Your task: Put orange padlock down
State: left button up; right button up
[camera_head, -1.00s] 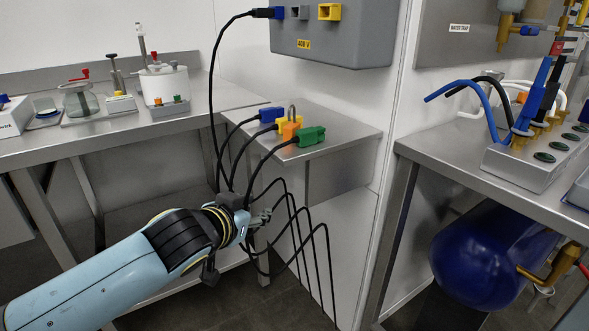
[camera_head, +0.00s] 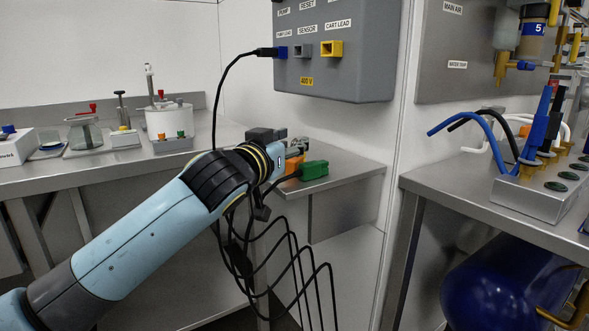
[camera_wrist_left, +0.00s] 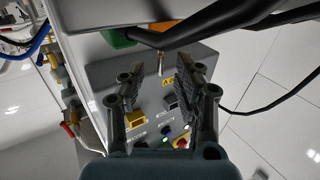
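The orange padlock (camera_head: 290,174) sits on the small steel shelf (camera_head: 350,170), beside a green plug (camera_head: 314,170). In the head view my left gripper covers much of it. My left gripper (camera_head: 298,150) is right above and against the padlock's place in the picture; I cannot tell whether it touches. In the left wrist view the gripper's fingers (camera_wrist_left: 160,72) stand apart, and a thin metal piece shows between them; I cannot tell if it is the shackle. The green plug (camera_wrist_left: 118,38) is near the top there. My right gripper is not in view.
A grey 400 V box (camera_head: 335,50) with blue, grey and yellow sockets hangs above the shelf. Black cables (camera_head: 290,250) hang in loops below it. A bench with lab items (camera_head: 100,165) is at the left, and a bench with a hose block (camera_head: 540,190) at the right.

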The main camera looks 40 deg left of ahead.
pick_arm(q)
jog(key=shift+w+a, duration=0.2)
jog(key=shift+w, duration=0.9)
jog(key=shift+c, duration=0.2)
grip_shut()
